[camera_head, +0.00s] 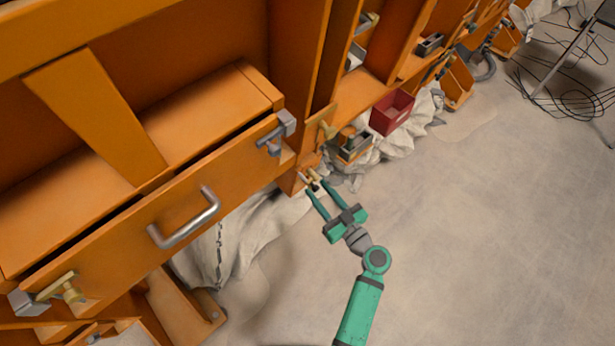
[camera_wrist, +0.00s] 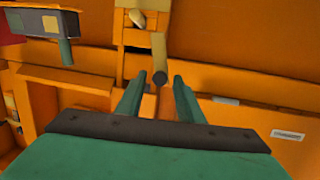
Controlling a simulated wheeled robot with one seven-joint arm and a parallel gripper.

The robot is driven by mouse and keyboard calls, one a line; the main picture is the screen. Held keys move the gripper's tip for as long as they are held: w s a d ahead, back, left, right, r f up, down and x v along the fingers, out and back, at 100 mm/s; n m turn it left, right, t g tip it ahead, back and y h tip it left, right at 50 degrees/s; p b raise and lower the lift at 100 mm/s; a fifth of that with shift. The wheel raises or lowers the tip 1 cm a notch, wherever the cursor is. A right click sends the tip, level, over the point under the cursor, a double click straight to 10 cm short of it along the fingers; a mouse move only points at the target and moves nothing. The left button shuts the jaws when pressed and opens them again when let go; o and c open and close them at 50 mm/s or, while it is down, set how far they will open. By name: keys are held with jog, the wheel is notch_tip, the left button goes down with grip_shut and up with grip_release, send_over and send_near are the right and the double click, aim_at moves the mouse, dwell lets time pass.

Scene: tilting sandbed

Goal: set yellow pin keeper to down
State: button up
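A small yellow-tan pin keeper (camera_head: 312,176) is on the orange frame just beyond my fingertips in the head view. In the wrist view a yellow-tan bar (camera_wrist: 159,50) with a round dark end hangs upright, its lower end close to the gap between my fingers. My gripper (camera_head: 317,187) is open, with its two green fingers pointing at the frame. In the wrist view the fingers (camera_wrist: 152,80) are apart with nothing clearly between them. I cannot tell whether either finger touches the keeper.
An orange drawer front with a metal handle (camera_head: 185,218) and grey corner latches is at left. Another yellow latch (camera_head: 68,288) is at its lower left. A red box (camera_head: 391,111) and a grey-and-wood block (camera_head: 354,145) lie beyond my gripper.

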aim_at(312, 183)
jog(key=x, duration=0.6)
jog(key=shift+w+a, duration=0.25)
jog(key=shift+w, duration=0.05)
jog(key=shift+c, duration=0.7)
grip_shut()
